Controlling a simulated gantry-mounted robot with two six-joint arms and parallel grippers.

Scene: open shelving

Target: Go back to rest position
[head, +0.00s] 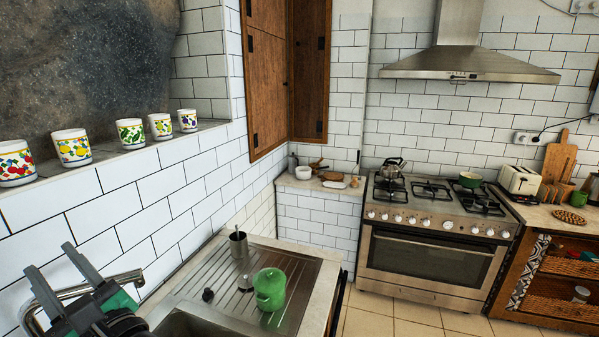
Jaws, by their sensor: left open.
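My left gripper (55,267) is at the lower left, raised in front of the tiled wall and beside the sink tap. Its two dark fingers are spread apart, and nothing shows between them. My right gripper is not in the head view. A green lidded pot (269,288) stands on the metal draining board (220,268), to the right of the left gripper and clear of it.
A curved tap (110,283) is close to my left gripper. Several painted cups (73,148) line the ledge. A stove (433,262) stands beyond open floor.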

